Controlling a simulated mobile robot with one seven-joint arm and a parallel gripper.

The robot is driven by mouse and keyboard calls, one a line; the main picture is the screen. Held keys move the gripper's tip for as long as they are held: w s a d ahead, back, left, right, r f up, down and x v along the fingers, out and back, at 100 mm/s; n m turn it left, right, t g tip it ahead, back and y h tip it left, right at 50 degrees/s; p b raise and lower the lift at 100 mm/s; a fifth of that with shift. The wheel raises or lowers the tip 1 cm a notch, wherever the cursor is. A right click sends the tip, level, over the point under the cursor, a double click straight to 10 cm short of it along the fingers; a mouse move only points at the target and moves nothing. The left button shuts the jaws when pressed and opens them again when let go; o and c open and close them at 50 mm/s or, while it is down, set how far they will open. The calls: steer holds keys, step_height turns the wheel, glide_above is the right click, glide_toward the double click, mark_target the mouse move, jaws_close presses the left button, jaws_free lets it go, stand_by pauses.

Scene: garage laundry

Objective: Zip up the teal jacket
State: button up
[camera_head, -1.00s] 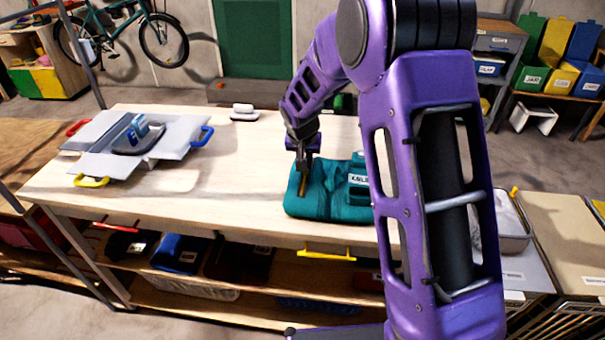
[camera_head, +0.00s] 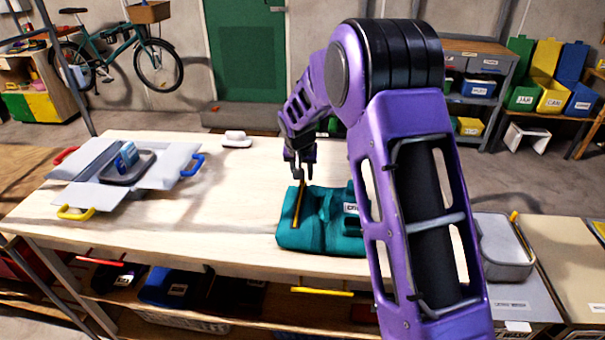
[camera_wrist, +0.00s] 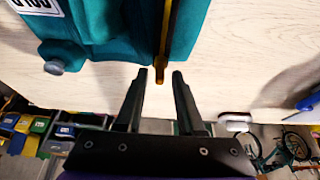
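The teal jacket (camera_head: 325,236) lies folded on the wooden workbench, with a white label (camera_head: 351,208) on its right part. A yellow-orange zip strip (camera_head: 298,210) runs along its left part towards the far edge. In the wrist view, the jacket (camera_wrist: 105,25) fills the upper middle, and the strip (camera_wrist: 169,30) ends in a small orange tab (camera_wrist: 160,74). My gripper (camera_head: 299,176) is above the jacket's far edge, near that end of the strip. In the wrist view, my gripper (camera_wrist: 160,76) is open, its fingertips apart on either side of the tab. I see no contact with it.
The workbench (camera_head: 215,225) has clear room left of the jacket. A grey bin (camera_head: 502,248) stands right of the bench.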

steer(key=shift+o, duration=0.2)
steer(key=v, duration=1.7)
steer(key=shift+r, duration=0.25)
